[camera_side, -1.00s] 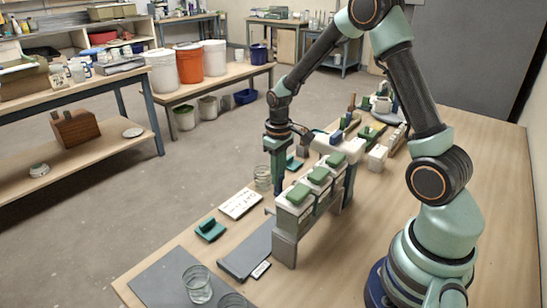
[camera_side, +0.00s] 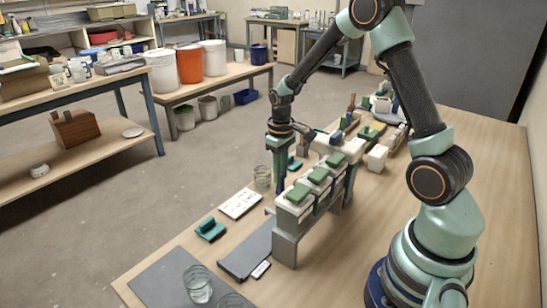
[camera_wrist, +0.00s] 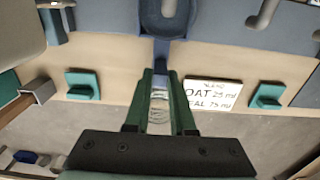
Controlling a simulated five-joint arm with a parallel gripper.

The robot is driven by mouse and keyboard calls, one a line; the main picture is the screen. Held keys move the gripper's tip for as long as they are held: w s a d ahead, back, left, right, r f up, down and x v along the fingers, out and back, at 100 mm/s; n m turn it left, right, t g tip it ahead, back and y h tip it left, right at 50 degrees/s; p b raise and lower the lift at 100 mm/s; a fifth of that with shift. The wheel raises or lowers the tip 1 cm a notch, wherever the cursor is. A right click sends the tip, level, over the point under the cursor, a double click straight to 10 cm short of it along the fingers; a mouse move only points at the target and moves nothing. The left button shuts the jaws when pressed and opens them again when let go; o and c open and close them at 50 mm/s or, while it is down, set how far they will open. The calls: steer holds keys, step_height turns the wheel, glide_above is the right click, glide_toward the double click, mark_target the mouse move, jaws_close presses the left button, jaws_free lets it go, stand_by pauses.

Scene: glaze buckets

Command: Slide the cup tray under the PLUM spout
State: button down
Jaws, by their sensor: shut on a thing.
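My gripper (camera_wrist: 161,80) has its green fingers shut on the narrow blue-grey handle (camera_wrist: 162,52) of the cup tray (camera_wrist: 150,24). The tray's rounded, U-shaped part shows at the top of the wrist view. In the side view my gripper (camera_side: 279,188) points down on the outer side of the dispenser row, and the tray is mostly hidden there. The dispensers (camera_side: 292,215) are pale boxes with green lids on a grey stand. I cannot tell which spout is the plum one.
A clear glass (camera_side: 262,178) stands close to my gripper, near a white card (camera_side: 240,204) with measures on it. Teal blocks (camera_side: 210,230) sit along the bench edge. More glasses (camera_side: 197,284) stand on a dark mat.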

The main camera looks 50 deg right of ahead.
steer(key=c, duration=0.8)
jaws_free()
steer(key=shift+c, duration=0.2)
steer(key=shift+r, duration=0.1)
steer(key=shift+r, duration=3.4)
steer(key=shift+a+r, duration=0.1)
steer(key=shift+r, duration=0.05)
steer(key=s+a+r+t, duration=0.5)
steer(key=s+a+r, duration=0.6)
steer(key=r, duration=0.1)
steer(key=shift+s+r+t, duration=0.25)
steer(key=shift+s+t, duration=0.05)
steer(key=shift+s, duration=0.1)
